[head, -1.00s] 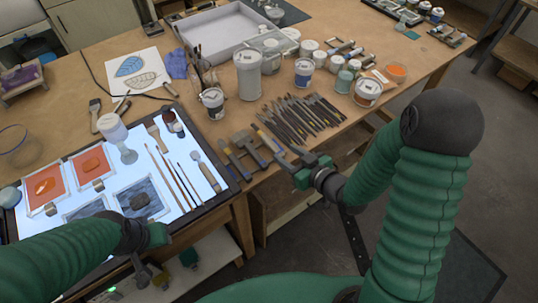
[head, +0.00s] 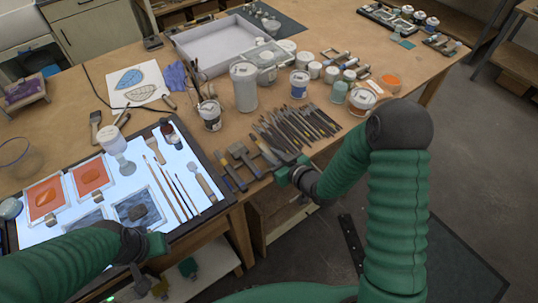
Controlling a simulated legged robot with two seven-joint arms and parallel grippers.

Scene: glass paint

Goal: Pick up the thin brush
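Several slim brushes lie side by side on the lit panel (head: 88,210). They include a longer wooden one (head: 166,190) and a thinner dark-tipped one (head: 187,192); I cannot tell which is meant by the thin brush. My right gripper (head: 268,158) is at the table's front edge, right of the panel, beside a row of dark-handled tools (head: 292,126). Its fingers blend with the tools there, so its opening is unclear. My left gripper (head: 150,284) hangs low in front of the panel's front edge, below the brushes. Its fingers are small and partly hidden by the wrist.
Flat wide brushes (head: 244,158) lie between the panel and my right gripper. A clear goblet (head: 116,150) and a wide brush (head: 154,147) are on the panel. Jars (head: 244,88) and a grey tray (head: 215,45) stand behind. Bare tabletop shows at left.

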